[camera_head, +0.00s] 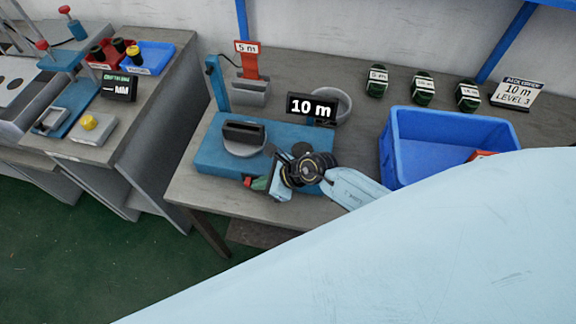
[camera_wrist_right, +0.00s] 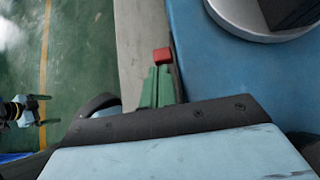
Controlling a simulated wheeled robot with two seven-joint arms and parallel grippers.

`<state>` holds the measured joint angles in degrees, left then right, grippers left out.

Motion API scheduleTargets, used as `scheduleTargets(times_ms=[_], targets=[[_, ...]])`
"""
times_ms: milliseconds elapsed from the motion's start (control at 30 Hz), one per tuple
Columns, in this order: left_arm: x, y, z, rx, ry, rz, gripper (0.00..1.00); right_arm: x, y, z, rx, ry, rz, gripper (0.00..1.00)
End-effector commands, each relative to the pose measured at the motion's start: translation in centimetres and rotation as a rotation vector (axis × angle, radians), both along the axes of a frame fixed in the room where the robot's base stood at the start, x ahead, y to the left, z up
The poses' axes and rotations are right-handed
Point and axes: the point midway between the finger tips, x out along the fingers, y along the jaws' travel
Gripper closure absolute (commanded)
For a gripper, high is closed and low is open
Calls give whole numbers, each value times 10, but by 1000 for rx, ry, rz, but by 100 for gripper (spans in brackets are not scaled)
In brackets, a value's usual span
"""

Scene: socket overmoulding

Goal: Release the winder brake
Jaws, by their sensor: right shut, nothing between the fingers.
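The winder (camera_head: 212,150) is a blue base on the bench with a grey disc and a dark block on top. My right gripper (camera_head: 270,184) is shut and empty at the winder's front edge, close to the knob. My left gripper (camera_wrist_right: 40,110) is open and empty above the floor in the wrist view.
A black display (camera_head: 311,108) reading 10 m and a grey bowl (camera_head: 345,105) stand behind the winder. A blue crate (camera_head: 440,155) is to the right, with several dark coils behind it. A red 5 m sign (camera_head: 247,58) stands at the back. Another workbench is at left.

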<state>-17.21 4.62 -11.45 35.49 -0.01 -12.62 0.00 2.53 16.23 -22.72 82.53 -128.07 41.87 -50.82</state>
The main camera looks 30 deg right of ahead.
Motion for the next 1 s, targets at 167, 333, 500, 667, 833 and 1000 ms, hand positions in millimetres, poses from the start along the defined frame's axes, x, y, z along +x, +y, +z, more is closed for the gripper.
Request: scheduleTargets(times_ms=[167,333,500,667,833,1000], targets=[[2,0,4,0,-3,0,1,-15,-28,-3,-11,7,6,100],[1,0,11,0,-1,0,1,-34,-51,25,-12,4,8,100],[1,0,14,0,-1,0,1,-49,-70,47,-11,7,7,100],[1,0,15,0,-2,0,1,-58,-82,60,-10,7,6,100],[1,-1,15,0,-2,0,1,-61,-85,65,-7,8,5,100],[1,-1,15,0,-2,0,1,-61,-85,65,-8,8,4,100]])
